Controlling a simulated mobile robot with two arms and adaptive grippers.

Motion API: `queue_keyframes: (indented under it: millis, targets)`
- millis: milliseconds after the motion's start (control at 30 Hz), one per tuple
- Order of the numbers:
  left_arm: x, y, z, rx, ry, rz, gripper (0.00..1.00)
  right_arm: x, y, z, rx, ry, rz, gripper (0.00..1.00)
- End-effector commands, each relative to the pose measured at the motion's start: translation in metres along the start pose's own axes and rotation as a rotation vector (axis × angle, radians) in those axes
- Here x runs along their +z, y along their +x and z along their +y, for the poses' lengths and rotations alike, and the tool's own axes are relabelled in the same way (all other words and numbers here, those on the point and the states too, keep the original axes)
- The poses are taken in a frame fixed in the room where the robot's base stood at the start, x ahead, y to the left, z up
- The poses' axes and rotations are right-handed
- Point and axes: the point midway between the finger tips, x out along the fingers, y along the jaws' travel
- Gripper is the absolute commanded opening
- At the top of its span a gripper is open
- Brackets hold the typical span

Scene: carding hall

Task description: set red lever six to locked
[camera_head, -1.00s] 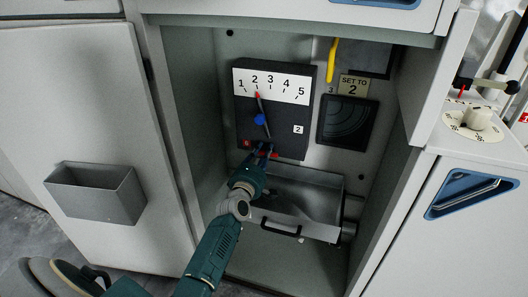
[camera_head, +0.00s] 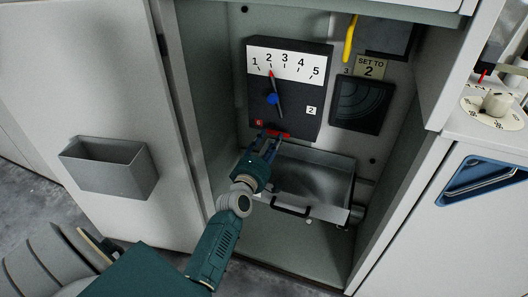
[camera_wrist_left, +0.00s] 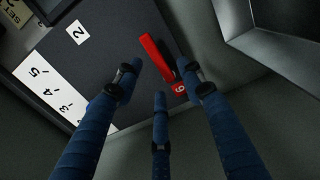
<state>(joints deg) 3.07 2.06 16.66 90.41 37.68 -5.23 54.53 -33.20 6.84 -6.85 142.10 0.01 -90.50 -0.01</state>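Red lever six (camera_head: 279,134) lies roughly level along the lower edge of the black gauge box (camera_head: 259,108), right of the red "6" label (camera_head: 259,123). In the left wrist view the lever (camera_wrist_left: 155,58) is a red bar standing out from the box, with the "6" label (camera_wrist_left: 179,88) by one end. My left gripper (camera_head: 273,143) is just below the lever. Its blue fingers (camera_wrist_left: 157,82) are spread open, with the lever ahead of and between the tips; contact cannot be told. My right gripper is not in view.
The gauge needle (camera_head: 276,90) points near 2; a "SET TO 2" sign (camera_head: 370,67) hangs to the right. A metal drawer (camera_head: 325,208) sits below the box. Cabinet side walls flank the opening. An open door with a grey bin (camera_head: 110,170) is at left.

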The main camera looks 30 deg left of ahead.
Motion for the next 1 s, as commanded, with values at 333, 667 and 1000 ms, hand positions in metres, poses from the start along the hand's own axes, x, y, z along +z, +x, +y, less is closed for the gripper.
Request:
queue_keyframes:
  millis: [333,667,1000]
  targets:
    - [0.0,-0.058,-0.001,-0.002,-0.001,0.001,0.4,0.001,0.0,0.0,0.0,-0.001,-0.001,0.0]
    - [0.0,-0.064,-0.001,-0.001,-0.001,0.0,0.4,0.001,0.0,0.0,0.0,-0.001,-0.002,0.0]
    - [0.001,-0.065,-0.001,-0.005,0.006,-0.004,0.4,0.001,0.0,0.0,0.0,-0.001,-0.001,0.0]
